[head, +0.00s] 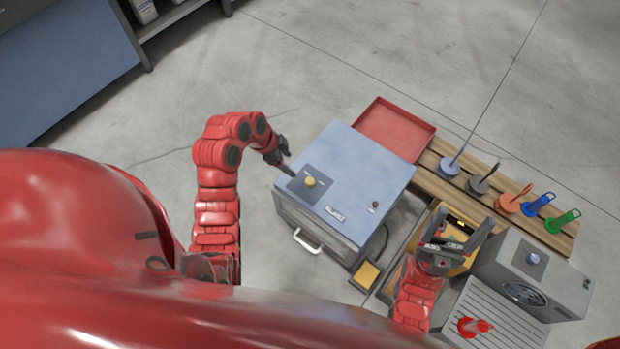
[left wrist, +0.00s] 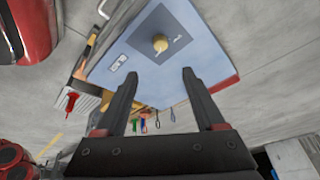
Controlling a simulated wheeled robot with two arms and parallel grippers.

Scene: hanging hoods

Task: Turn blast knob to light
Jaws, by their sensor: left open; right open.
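A blue-grey box cabinet (head: 347,180) with a "BLAST" label stands in the middle of the head view. A yellow knob (head: 310,181) sits on a dark square plate (head: 318,188) on its top, near the left corner. The knob also shows in the left wrist view (left wrist: 160,43), beyond my fingertips. My left gripper (head: 288,168) is at the cabinet's left edge, close to the plate, and is open and empty in the left wrist view (left wrist: 154,75). My right gripper (head: 457,236) is open over the yellow item right of the cabinet.
A red tray (head: 395,129) lies behind the cabinet. Several coloured hooked items, including a green one (head: 562,221), stand on a wooden board. A grey machine with a blue knob (head: 533,258) and a red item (head: 474,327) are at right. Floor left of the cabinet is clear.

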